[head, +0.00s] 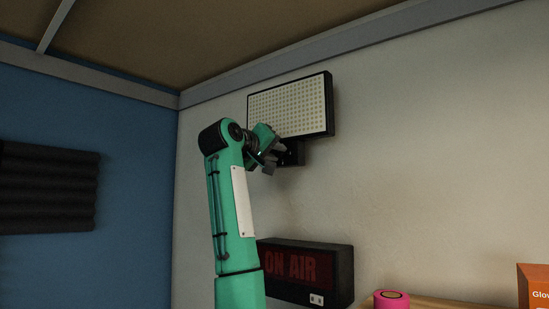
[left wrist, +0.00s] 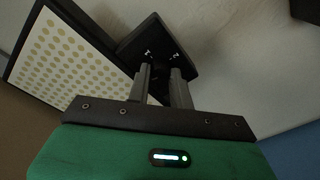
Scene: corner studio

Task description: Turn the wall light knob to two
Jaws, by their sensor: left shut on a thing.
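The wall light (head: 292,103) is a pale dotted panel in a black frame, high on the wall. It also shows tilted at the left of the left wrist view (left wrist: 62,62). Its black control box (head: 294,152) is just below the panel. In the left wrist view this box (left wrist: 150,42) bears small white marks. My left gripper (head: 275,160) reaches up to the box, its fingers (left wrist: 162,72) shut on the dark knob at the box face. The knob is mostly hidden between the fingers, and its setting cannot be read. My right gripper is not in view.
A dark "ON AIR" sign (head: 305,270) is on the wall below, behind my left arm. A pink round thing (head: 391,299) and an orange box (head: 534,286) are at lower right by a wooden shelf (head: 435,304). Dark ribbed panels (head: 48,188) hang on the blue wall.

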